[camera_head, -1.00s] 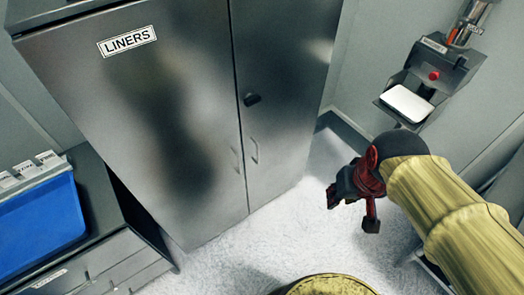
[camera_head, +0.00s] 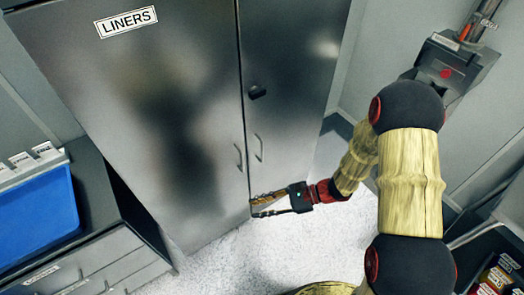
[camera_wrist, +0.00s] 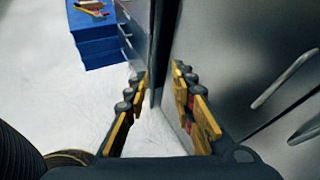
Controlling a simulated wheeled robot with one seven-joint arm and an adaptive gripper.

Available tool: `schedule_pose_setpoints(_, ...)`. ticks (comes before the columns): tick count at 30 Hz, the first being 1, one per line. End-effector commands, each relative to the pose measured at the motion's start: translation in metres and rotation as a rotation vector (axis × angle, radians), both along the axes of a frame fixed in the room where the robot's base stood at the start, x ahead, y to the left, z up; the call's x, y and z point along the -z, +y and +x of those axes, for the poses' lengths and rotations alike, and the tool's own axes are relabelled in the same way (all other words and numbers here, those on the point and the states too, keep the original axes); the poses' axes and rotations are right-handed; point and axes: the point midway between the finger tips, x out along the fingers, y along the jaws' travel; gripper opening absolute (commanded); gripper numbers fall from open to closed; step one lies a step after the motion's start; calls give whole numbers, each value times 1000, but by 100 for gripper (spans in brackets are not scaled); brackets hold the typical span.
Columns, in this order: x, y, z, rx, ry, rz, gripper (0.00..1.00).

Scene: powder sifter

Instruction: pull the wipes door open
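A tall grey metal cabinet has two doors. The left door (camera_head: 165,110) carries a LINERS label, and the right door (camera_head: 290,80) has a dark latch and no label that I can see. No wipes label is visible. The two bar handles (camera_head: 249,153) sit side by side at the seam, and they also show in the wrist view (camera_wrist: 287,78). My gripper (camera_head: 254,208) is low in front of the cabinet, below the handles and apart from them. In the wrist view my gripper (camera_wrist: 160,76) has its fingers spread, with the right one close to the cabinet face. I cannot tell whether it touches.
A blue bin (camera_head: 38,215) stands on a grey drawer unit (camera_head: 100,220) at the left. A wall-mounted device (camera_head: 447,70) is at the upper right. A shelf with small packs (camera_head: 500,275) is at the lower right. White floor (camera_head: 270,250) is clear in front of the cabinet.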

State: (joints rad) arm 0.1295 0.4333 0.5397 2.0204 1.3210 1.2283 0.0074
Motion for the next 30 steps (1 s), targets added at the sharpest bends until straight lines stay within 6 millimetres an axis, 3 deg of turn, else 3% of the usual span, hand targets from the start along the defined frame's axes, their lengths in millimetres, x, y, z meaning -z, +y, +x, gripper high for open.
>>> schedule_pose_setpoints(1,18,4,16,94,50,47,25)
schedule_pose_setpoints(6,50,-3,91,438,126,192,25)
schedule_pose_setpoints(9,51,-20,136,613,110,263,25)
schedule_pose_setpoints(13,31,-45,185,773,48,343,25)
schedule_pose_setpoints(15,23,-55,200,827,24,374,25)
schedule_pose_setpoints(19,13,-62,210,868,5,411,25)
schedule_pose_setpoints(30,13,-25,243,858,4,416,25)
